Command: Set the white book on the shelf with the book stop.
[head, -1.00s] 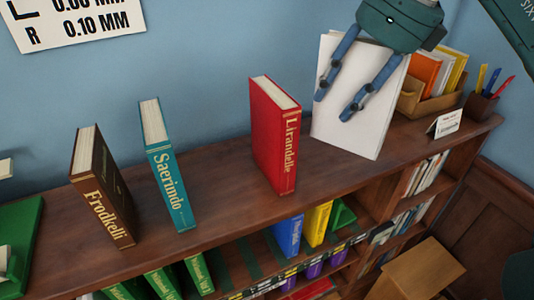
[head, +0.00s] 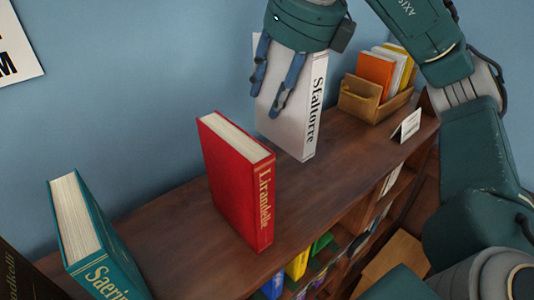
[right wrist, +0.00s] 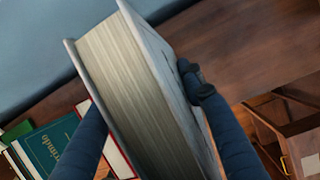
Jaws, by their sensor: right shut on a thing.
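The white book (head: 290,112), with "Sfaltorre" in black on its spine, is upright and slightly tilted at the top of the bookcase (head: 345,165). My right gripper (head: 268,103) is shut on it from above, its blue fingers along the cover. I cannot tell whether its lower edge touches the wood. In the right wrist view the book's page block (right wrist: 130,90) lies between the two fingers. A green wedge-like piece (head: 320,243), possibly the book stop, shows partly on the lower shelf. My left gripper is not in view.
A red book (head: 235,180) and a teal book (head: 85,240) stand on the top, left of the white book. A wooden box of books (head: 375,100) and a small card (head: 406,126) stand to the right. Blue and yellow books (head: 297,264) sit on the shelf below.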

